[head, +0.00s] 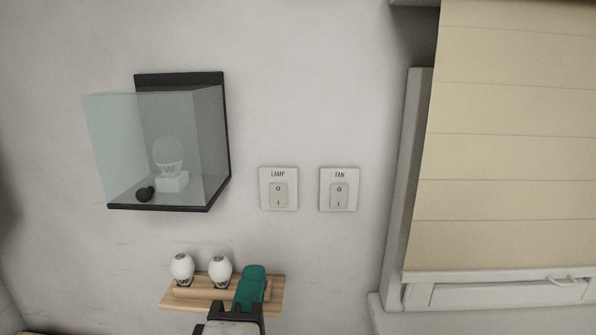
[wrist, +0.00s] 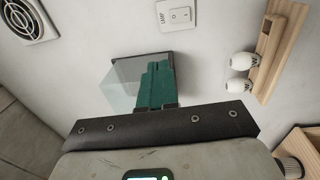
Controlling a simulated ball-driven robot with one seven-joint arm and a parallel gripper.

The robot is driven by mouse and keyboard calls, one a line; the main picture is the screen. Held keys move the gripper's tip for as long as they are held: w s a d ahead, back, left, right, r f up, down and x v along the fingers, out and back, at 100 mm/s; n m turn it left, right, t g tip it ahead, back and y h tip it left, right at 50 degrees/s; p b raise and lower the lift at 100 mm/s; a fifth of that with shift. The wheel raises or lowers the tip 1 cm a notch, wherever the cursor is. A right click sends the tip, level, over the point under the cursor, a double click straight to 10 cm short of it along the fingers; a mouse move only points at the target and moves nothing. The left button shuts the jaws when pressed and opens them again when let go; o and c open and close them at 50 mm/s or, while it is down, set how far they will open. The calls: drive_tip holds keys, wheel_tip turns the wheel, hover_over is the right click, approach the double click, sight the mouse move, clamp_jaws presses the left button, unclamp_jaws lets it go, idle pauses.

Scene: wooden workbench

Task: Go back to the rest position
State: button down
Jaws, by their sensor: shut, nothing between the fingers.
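My gripper (head: 252,272) is at the bottom of the head view, in front of the right part of the wooden shelf. Its green fingers are together with nothing between them. In the wrist view my gripper (wrist: 157,66) shows its shut green fingers pointing toward the wall, in front of part of the glass case. The rest of my arm is mostly out of the head view.
A glass case (head: 213,140) on the wall holds a pale bulb (head: 168,155). The LAMP switch (head: 278,190) and FAN switch (head: 339,190) are right of it. Two white bulbs stand on the shelf (head: 275,297). A vent (wrist: 30,18) shows in the wrist view.

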drive_tip(key=s+d+f+m+g+h, duration=0.3)
drive_tip(key=d+f+m+g, duration=0.65)
drive_tip(key=d+f, duration=1.45)
drive_tip(key=s+d+f+m+g+y, duration=0.1)
drive_tip(key=s+d+f+m+g, duration=0.3)
drive_tip(key=s+f, duration=0.4)
drive_tip(key=s+d+f+m+g+y, duration=0.2)
drive_tip(key=s+d+f+m+g, duration=0.2)
drive_tip(key=s+f, duration=0.4)
drive_tip(key=s+d, duration=0.1)
drive_tip(key=s, duration=0.6)
drive_tip(key=shift+f, duration=0.15)
drive_tip(key=shift+m+g, duration=0.25)
